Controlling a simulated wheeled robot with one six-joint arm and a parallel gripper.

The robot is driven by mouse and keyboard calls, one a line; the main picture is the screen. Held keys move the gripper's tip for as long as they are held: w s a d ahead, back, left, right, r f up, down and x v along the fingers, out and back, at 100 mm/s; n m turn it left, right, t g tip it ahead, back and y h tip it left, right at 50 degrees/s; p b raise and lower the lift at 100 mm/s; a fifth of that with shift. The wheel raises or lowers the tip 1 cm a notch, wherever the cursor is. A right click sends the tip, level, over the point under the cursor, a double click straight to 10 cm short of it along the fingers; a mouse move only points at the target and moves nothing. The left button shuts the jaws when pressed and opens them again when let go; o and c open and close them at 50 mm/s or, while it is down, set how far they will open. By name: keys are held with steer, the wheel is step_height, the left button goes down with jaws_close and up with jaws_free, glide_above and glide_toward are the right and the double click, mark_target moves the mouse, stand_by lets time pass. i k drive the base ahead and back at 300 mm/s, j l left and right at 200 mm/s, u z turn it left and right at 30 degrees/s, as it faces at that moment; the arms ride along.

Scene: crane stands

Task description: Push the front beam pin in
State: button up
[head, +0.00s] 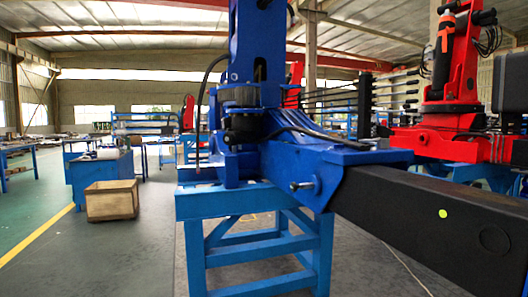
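A blue crane (245,95) stands on a blue steel stand (262,262) in the middle of the head view. A black beam (420,215) runs from its blue beam housing (345,160) toward the lower right. A short metal pin (301,186) sticks out sideways from the housing's near face, left of where the black beam comes out. Its outer end shows clear of the blue surface. The beam bears a yellow-green dot (443,213). My gripper is not in view.
The black beam crosses the lower right, close to the camera. A wooden crate (111,200) stands on the floor at left, by a blue workbench (98,168). A red crane (450,90) stands at right. The floor at lower left is clear.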

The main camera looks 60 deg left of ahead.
mark_target(294, 187)
steer(key=u, duration=2.2)
